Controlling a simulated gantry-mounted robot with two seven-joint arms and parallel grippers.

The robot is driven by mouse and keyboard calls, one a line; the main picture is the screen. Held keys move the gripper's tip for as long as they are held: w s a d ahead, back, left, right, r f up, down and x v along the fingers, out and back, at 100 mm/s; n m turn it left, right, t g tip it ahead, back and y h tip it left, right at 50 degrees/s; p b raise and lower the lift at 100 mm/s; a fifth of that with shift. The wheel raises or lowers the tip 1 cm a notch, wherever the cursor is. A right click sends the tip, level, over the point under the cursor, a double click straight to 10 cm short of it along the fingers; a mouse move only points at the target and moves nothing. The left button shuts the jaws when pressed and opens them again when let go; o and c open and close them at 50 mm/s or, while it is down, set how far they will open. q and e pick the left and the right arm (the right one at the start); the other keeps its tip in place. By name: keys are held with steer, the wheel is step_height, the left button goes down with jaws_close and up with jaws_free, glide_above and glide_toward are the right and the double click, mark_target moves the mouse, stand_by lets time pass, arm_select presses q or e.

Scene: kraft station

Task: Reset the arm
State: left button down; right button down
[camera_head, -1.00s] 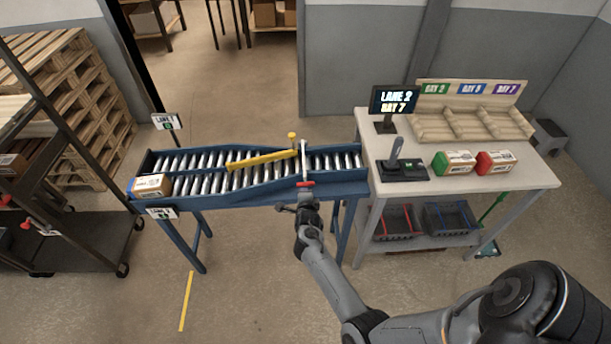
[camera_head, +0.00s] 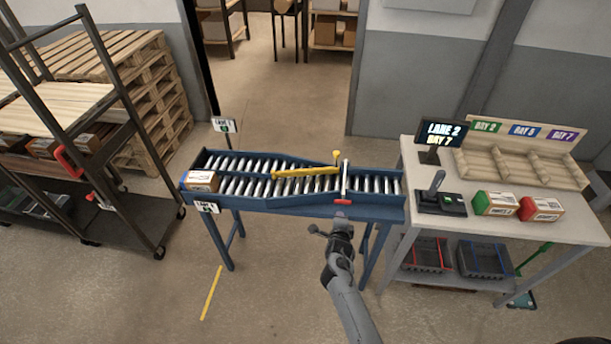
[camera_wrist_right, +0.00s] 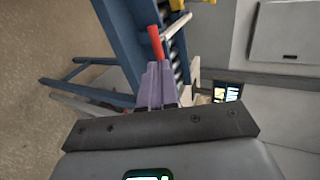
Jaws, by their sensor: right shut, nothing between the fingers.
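My right gripper (camera_head: 341,216) is at the front edge of the roller conveyor (camera_head: 290,203), just below the red handle (camera_head: 342,202) of a pale bar that crosses the rollers. In the right wrist view its purple fingers (camera_wrist_right: 156,86) are together and empty, and the red handle (camera_wrist_right: 156,43) shows just beyond their tips. I cannot tell whether they touch it. My left gripper is not in view.
A yellow diverter bar (camera_head: 305,172) lies over the rollers. A box (camera_head: 201,181) sits at the conveyor's left end. On the right table (camera_head: 480,225) stand a screen (camera_head: 440,133), a lever control (camera_head: 441,203) and two boxes. A dark rack (camera_head: 140,215) stands left.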

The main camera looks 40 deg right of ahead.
steer(key=s+d+f+n, duration=0.2)
steer(key=s+f+n, duration=0.15)
steer(key=s, duration=0.75)
steer(key=s+a+r+n+y, duration=0.3)
steer(key=a+n, duration=0.2)
steer(key=a, duration=0.2)
steer(key=s+a+r+n+y, duration=0.2)
steer(key=s+a+n+y, duration=0.1)
steer(key=a+n, duration=0.3)
steer(key=s+a+r+n+y, duration=0.2)
steer(key=s+a+r+n, duration=0.15)
steer(key=a, duration=0.55)
steer(key=s+a+r+n+g+y, duration=0.2)
steer(key=s+a+r+n+g, duration=0.5)
steer(key=n, duration=0.5)
step_height(320, 180, up, 12)
steer(key=d+t+p, duration=0.1)
steer(key=p, duration=1.3)
steer(key=shift+s+r+m+t, duration=0.2)
steer(key=shift+m+t, duration=0.1)
steer(key=shift+t, duration=0.1)
